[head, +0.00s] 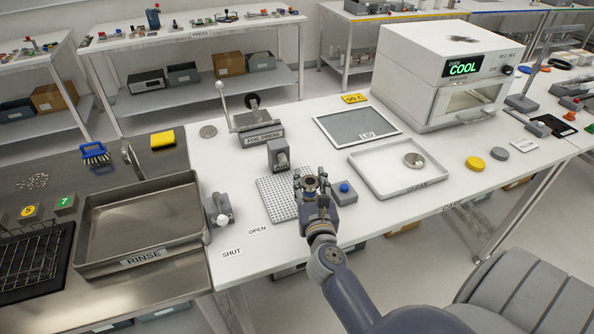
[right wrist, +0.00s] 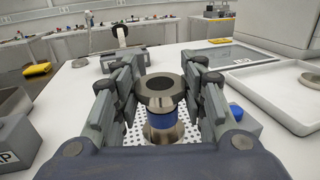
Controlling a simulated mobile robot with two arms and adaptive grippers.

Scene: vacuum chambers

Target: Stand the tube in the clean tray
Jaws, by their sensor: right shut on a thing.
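The tube (head: 311,183) is a metal piece with a wide flange at top and bottom and a blue band between. It shows upright in the right wrist view (right wrist: 160,95). My right gripper (head: 312,186) is shut on it, with a finger on each side, at the right edge of a perforated plate (head: 271,204). I cannot tell whether the tube's foot touches a surface. The clean tray (head: 380,170) is a shallow white tray to the right, holding a round metal disc (head: 414,160). My left gripper is out of view.
A grey box with a blue button (head: 344,192) stands between my right gripper and the tray. A foil press (head: 258,137) and a small grey block (head: 279,156) stand behind. A framed grey panel (head: 358,125) and the oven (head: 440,75) lie beyond the tray. The rinse sink (head: 140,222) is left.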

